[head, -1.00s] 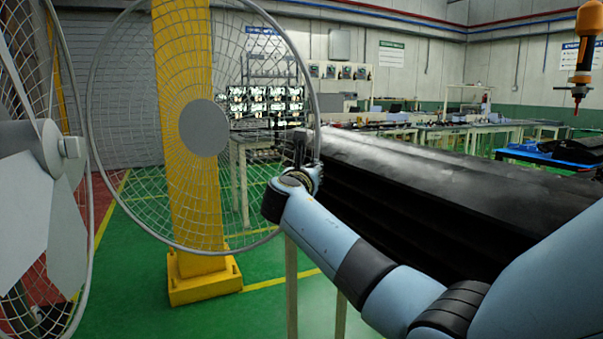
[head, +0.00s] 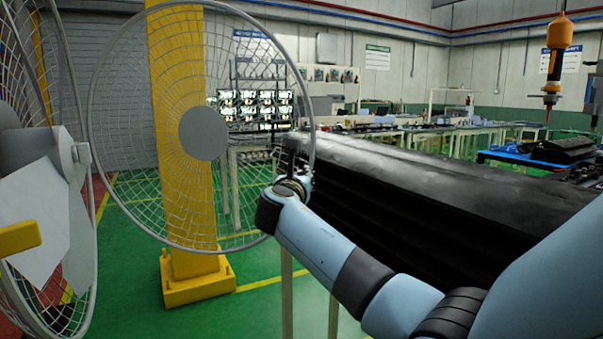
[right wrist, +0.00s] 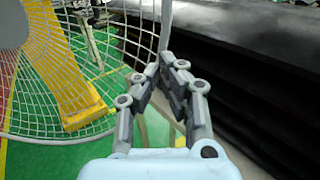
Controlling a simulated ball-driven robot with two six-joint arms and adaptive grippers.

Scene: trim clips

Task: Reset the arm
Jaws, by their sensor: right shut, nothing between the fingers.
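My right arm is pale blue and reaches in from the lower right of the head view. Its gripper (head: 303,176) shows only in part beyond the dark wrist, beside the rim of the large round fan guard. In the right wrist view, the grey fingers (right wrist: 170,66) meet at their tips and hold nothing. The fan guard (right wrist: 120,118) is behind and to the left of them there; I cannot tell if they touch it. My left arm and gripper are not in view.
A long black part (head: 440,180) lies just beyond my right arm. The wire fan guard (head: 110,190) fronts a yellow post (head: 180,60). Another fan (head: 45,185) stands close at left, with a yellow bar (head: 18,238) before it. Green floor (head: 130,290) is open between them.

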